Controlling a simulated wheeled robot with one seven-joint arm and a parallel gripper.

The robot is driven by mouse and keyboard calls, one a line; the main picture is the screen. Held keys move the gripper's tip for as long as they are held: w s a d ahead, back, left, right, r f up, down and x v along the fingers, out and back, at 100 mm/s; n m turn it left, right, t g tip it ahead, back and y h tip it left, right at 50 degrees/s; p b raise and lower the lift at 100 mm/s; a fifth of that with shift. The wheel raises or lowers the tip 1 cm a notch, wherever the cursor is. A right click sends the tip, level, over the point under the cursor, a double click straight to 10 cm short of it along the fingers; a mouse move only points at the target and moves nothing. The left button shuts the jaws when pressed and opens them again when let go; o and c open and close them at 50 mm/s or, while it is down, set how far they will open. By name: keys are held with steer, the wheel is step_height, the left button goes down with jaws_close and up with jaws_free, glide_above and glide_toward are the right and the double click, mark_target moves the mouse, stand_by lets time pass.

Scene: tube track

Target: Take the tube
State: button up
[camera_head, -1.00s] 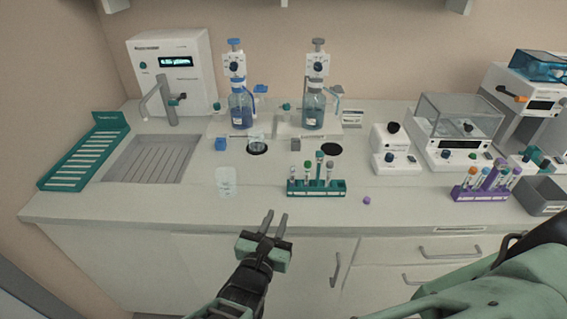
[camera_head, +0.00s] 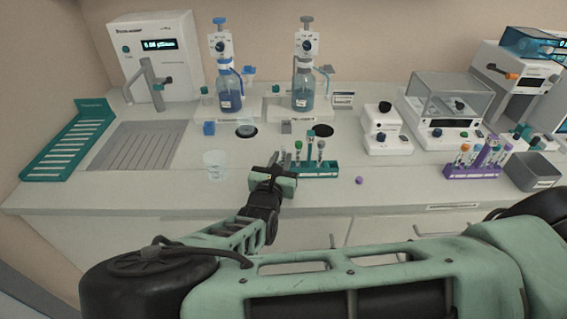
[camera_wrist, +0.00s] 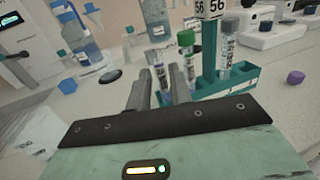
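A teal rack (camera_head: 325,170) stands near the counter's front edge and holds tubes. One tube has a green cap (camera_head: 298,146) and one a grey cap (camera_head: 321,145). In the wrist view, a clear labelled tube (camera_wrist: 159,72) shows between my fingers, with the green-capped tube (camera_wrist: 187,50) and the grey-capped tube (camera_wrist: 227,48) to the right. My gripper (camera_head: 277,160) is at the rack's left end, and its fingers (camera_wrist: 160,85) are apart. I cannot tell whether they touch the tube or how far they reach around it.
A clear beaker (camera_head: 215,165) stands left of my gripper. A small purple cap (camera_head: 359,180) lies right of the rack. A purple rack (camera_head: 474,171) with several tubes is farther right. Bottles with dispensers (camera_head: 229,92) stand behind. A numbered teal post (camera_wrist: 210,45) rises from the near rack.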

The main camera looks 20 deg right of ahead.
mark_target(283, 155)
steer(key=shift+x, duration=1.55)
jaws_close()
step_height(283, 155, up, 10)
steer(key=shift+b, duration=1.05)
